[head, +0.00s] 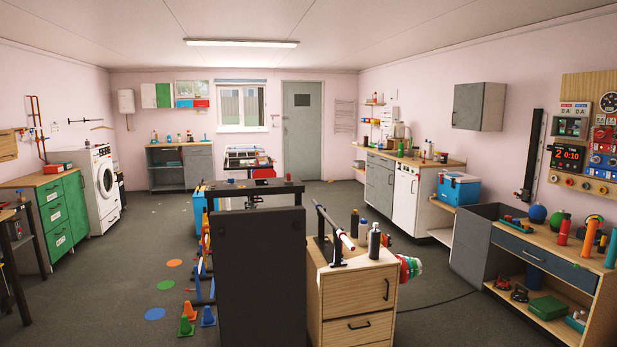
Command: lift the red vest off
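I cannot make out a red vest in the head view. A small red patch (264,173) shows by the rack-like table in the middle distance, but it is too small to identify. Neither of my grippers is in view.
A tall dark cabinet (256,275) and a wooden drawer unit (354,301) with bottles block the near middle. Cones (187,322) and coloured floor discs (154,314) lie left of them. Green drawers (58,215) and a white washer (97,188) line the left. A workbench (542,247) stands right.

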